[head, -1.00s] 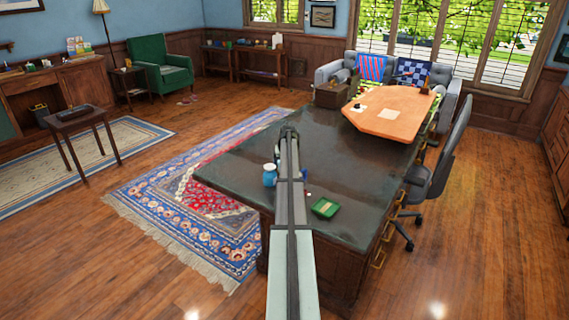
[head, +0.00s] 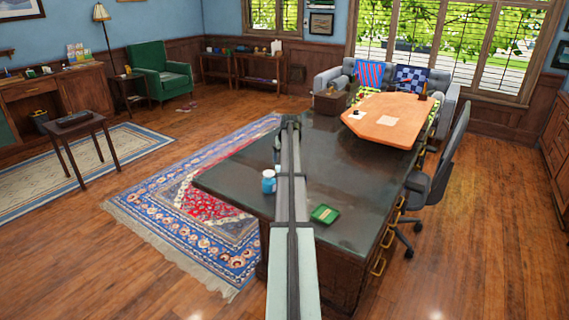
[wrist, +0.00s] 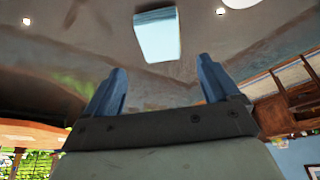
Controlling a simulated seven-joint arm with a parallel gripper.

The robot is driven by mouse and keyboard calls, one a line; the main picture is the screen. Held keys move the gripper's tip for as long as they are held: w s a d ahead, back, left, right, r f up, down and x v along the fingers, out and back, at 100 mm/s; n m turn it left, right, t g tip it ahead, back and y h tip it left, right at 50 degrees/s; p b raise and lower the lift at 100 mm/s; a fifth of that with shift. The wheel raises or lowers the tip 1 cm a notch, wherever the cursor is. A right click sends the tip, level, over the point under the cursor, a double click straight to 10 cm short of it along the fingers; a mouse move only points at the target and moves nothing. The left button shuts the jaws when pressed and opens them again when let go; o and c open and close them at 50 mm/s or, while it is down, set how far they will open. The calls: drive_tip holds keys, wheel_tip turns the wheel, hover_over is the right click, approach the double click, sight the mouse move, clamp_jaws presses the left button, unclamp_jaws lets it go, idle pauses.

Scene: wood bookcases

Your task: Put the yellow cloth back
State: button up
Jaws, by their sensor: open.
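I cannot make out a separate yellow cloth. Yellow-green checked material (head: 434,118) shows at the edges of the orange tabletop (head: 395,112), but I cannot tell whether it is a cloth. In the wrist view my gripper (wrist: 162,65) is open, with its two blue fingers apart and nothing visible between them. In the head view my arm reaches out over the dark desk. Its far end is narrow there, and the fingers cannot be made out.
The dark desk (head: 340,180) holds a blue-and-white mug (head: 268,182) left of my arm and a green box (head: 324,214) to the right. A brown box (head: 331,101) sits near the far end. A grey office chair (head: 432,183) stands at the right. Wood floor is open.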

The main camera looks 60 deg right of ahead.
drive_tip(key=shift+v, duration=1.2)
drive_tip(key=shift+w+f, duration=0.1)
